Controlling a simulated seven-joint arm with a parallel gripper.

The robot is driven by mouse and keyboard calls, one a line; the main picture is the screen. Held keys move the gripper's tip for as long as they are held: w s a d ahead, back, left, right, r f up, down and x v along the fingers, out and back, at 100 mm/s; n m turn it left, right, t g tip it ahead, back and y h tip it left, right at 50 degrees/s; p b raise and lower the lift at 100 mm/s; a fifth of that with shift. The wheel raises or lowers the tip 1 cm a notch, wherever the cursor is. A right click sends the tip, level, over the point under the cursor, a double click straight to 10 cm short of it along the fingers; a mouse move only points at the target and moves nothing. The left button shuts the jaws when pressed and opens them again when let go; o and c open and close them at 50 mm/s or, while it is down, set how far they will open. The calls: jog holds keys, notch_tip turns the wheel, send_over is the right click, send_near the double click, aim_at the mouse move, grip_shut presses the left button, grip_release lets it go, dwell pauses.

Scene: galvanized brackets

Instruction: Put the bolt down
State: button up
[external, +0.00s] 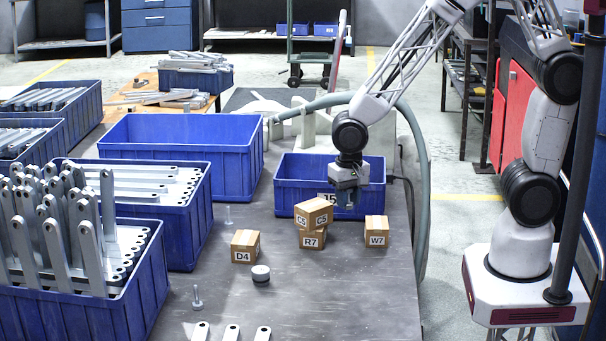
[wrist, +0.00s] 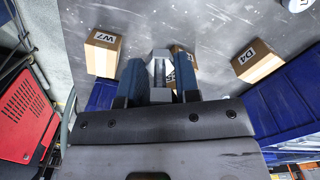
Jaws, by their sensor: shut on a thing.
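My gripper (external: 349,203) is above the table, in front of the blue bin (external: 283,196) at the back right. In the wrist view its two dark blue fingers (wrist: 159,75) are shut on a grey metal piece, the bolt (wrist: 158,62). Only its faceted grey end shows clearly; the fingers hide much of the rest. In the external view I cannot make out the held bolt. Two other bolts stand head-down on the table, one near the middle (external: 228,216) and one nearer the front (external: 197,298).
Box C5 (external: 313,212) sits on box R7 (external: 312,239), left of my gripper; box W7 (external: 376,231) is to its right. Box D4 (external: 245,246) and a round metal piece (external: 261,273) lie further left. The front right table (external: 350,300) is clear.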

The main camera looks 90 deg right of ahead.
jog(key=w+d+m, duration=0.2)
jog(key=d+m, duration=0.1)
jog(key=d, duration=1.7)
jog(key=w+d+m, duration=0.2)
jog(key=d+m, duration=0.2)
jog(key=d, duration=1.7)
jog(key=shift+a+f, duration=0.1)
jog(key=shift+f, duration=2.5)
jog(key=shift+f, duration=0.15)
jog(key=shift+f, duration=3)
jog(key=shift+f, duration=1.85)
